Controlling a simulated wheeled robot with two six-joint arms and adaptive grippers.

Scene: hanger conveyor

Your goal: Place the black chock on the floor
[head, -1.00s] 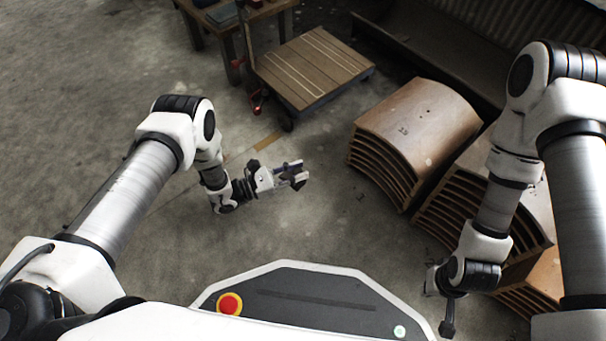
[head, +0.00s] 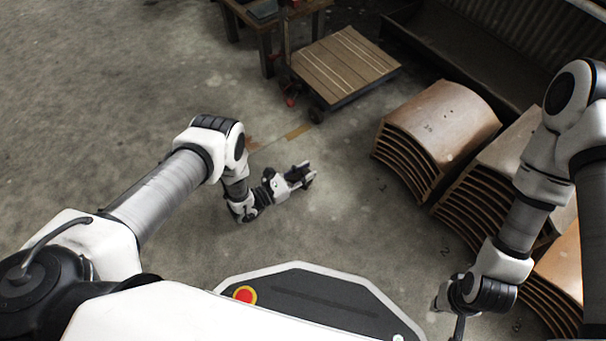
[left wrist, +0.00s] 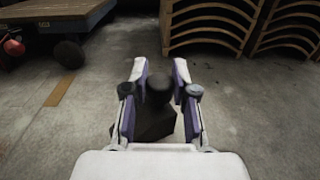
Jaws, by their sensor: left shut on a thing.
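The black chock (left wrist: 157,118) is between the two fingers of my left gripper (left wrist: 160,92) in the left wrist view. It is a dark block with a rounded knob on top. My left gripper (head: 305,175) is shut on it, over the bare floor (head: 345,225) in the head view. There the chock is small and partly hidden by the fingers. I cannot tell whether it touches the floor. My right gripper (head: 460,328) is at the bottom right of the head view, partly cut off, and its fingers do not show clearly.
A flat wooden-topped cart (head: 345,62) stands at the back, with a wooden table (head: 290,15) to its left. Stacks of curved wooden panels (head: 440,120) stand on the right. A yellowish strip (head: 299,131) marks the floor. The floor around my left gripper is clear.

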